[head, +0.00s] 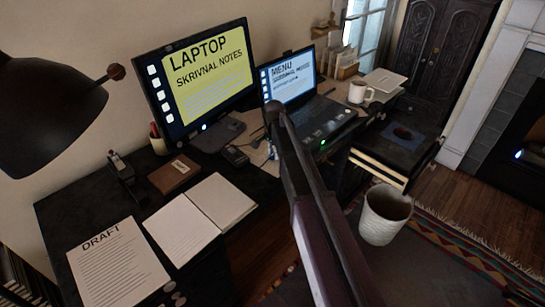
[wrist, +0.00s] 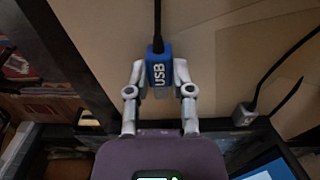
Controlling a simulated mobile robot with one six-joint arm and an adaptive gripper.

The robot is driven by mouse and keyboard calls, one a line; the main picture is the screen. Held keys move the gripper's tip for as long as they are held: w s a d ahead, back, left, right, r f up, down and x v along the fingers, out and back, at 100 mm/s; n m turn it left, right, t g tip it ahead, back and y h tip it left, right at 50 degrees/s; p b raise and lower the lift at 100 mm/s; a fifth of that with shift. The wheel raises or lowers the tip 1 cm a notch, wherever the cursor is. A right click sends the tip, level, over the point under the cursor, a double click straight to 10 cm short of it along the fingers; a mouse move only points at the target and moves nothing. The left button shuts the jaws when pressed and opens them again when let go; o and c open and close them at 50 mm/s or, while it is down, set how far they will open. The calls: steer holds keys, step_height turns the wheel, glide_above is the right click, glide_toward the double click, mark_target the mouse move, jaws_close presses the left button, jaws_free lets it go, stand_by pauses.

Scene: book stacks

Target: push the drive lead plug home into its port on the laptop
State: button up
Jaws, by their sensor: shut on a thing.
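The drive lead's blue plug (wrist: 156,68), marked USB, is gripped between the fingertips of my gripper (wrist: 158,72) in the wrist view. Its black lead (wrist: 157,20) runs up out of that picture. The laptop (head: 290,78) stands open on the desk in the head view, its screen reading MENU. My arm crosses in front of its left side, and the gripper's fingers cannot be made out there. A lit blue screen corner (wrist: 268,170) shows at lower right in the wrist view. I cannot make out the port, or whether the plug touches it.
A second, grey plug (wrist: 243,115) on a black cable sits right of my gripper. A small dark box (head: 236,156) lies left of the laptop, before a monitor (head: 205,75). A white mug (head: 360,92) stands right of the laptop. An open book (head: 200,218) lies front left.

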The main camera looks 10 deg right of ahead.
steer(key=shift+w+a, duration=0.15)
steer(key=shift+w, duration=0.05)
steer(key=shift+w, duration=0.15)
stand_by(0.3)
steer(key=shift+w+d, duration=0.45)
steer(key=shift+d, duration=0.2)
steer(key=shift+w+d, duration=0.6)
steer(key=shift+d, duration=0.25)
steer(key=shift+w+d, duration=0.6)
steer(key=shift+d, duration=0.2)
steer(key=shift+w+d, duration=1.05)
steer(key=shift+d, duration=0.3)
stand_by(1.1)
steer(key=o, duration=0.9)
steer(key=shift+s, duration=0.1)
steer(key=shift+s+a, duration=0.9)
steer(key=shift+a, duration=0.3)
steer(key=shift+s+a, duration=0.9)
steer(key=shift+a, duration=0.35)
steer(key=shift+s+a, duration=0.9)
steer(key=shift+a, duration=0.3)
